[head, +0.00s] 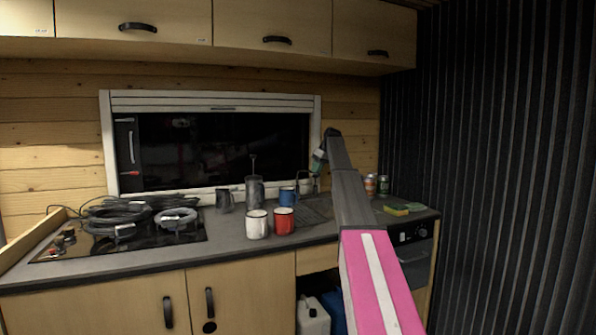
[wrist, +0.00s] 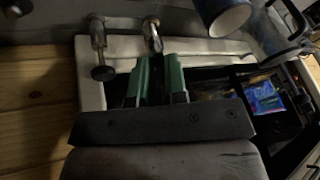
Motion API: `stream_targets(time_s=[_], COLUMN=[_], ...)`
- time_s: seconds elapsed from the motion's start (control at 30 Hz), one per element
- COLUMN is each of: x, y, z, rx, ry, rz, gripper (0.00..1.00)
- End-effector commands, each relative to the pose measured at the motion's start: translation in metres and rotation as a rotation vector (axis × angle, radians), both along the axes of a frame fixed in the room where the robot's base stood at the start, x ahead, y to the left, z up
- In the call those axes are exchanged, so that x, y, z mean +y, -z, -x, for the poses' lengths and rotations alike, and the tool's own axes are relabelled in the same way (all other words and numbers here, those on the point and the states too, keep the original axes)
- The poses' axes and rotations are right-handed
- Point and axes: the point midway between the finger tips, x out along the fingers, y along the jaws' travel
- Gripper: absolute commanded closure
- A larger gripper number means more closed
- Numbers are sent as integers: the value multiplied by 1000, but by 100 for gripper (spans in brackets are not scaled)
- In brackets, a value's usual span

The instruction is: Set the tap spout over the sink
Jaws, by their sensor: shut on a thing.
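My gripper (wrist: 160,62) has green fingers and is shut on the metal tap spout (wrist: 152,30) in the wrist view. In the head view my gripper (head: 319,157) is near the window's right edge at the back of the counter, mostly hidden by my arm. The ridged sink area (head: 316,209) shows partly left of my arm; the rest is hidden. I cannot tell whether the spout is over the basin.
A white mug (head: 257,225), a red mug (head: 284,221) and a blue mug (head: 288,196) stand left of the sink area. Tins (head: 371,185) and a sponge (head: 396,210) are at right; coiled cables (head: 120,217) lie left.

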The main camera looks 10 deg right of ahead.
Motion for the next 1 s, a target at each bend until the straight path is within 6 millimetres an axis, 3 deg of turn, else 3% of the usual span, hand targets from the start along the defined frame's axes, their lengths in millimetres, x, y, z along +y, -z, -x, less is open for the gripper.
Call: stream_targets(time_s=[0.03,0.23,1.0], x=[-10,-24,-28], y=[-1,-1,0], z=[-5,-13,-22], rx=[1,1,-1], ry=[-28,-145,-252], rz=[1,1,3], gripper=[100,100,100])
